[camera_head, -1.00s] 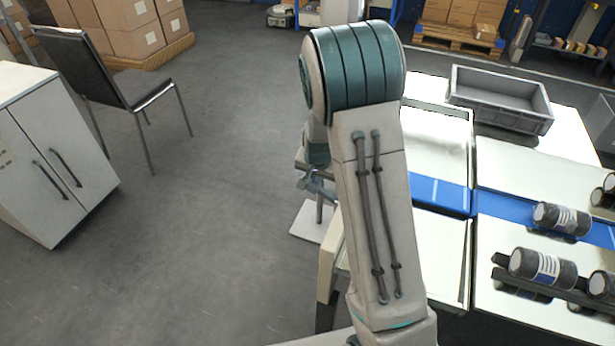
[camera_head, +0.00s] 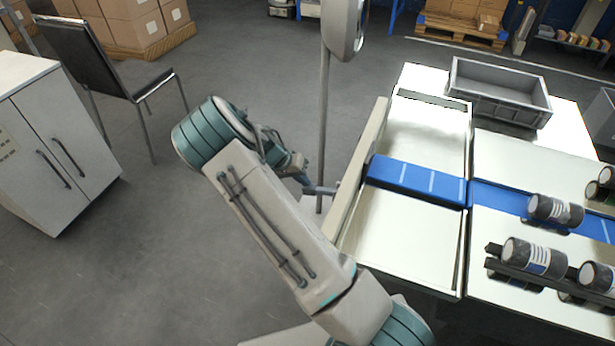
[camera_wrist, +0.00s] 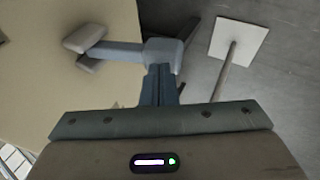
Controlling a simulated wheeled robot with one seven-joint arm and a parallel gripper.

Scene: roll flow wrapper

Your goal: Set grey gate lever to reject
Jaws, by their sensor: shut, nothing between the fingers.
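The grey gate lever (camera_head: 322,191) juts left from the pale end panel of the conveyor table in the head view. In the wrist view the lever (camera_wrist: 122,50) runs sideways from a mount with tan pieces to a thicker block at its right end. My gripper (camera_head: 304,180) is shut and low beside the lever's outer end. In the wrist view my gripper's narrow fingers (camera_wrist: 161,82) point at that block and overlap it; I cannot tell whether they touch. No position marking on the lever is readable.
A pole (camera_head: 323,120) with a white base plate (camera_wrist: 240,40) stands just beyond the lever. The table carries a blue belt (camera_head: 418,178), a grey crate (camera_head: 498,95) and several dark canisters (camera_head: 535,257). A chair (camera_head: 95,60) and white cabinet (camera_head: 50,150) stand left; floor between is clear.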

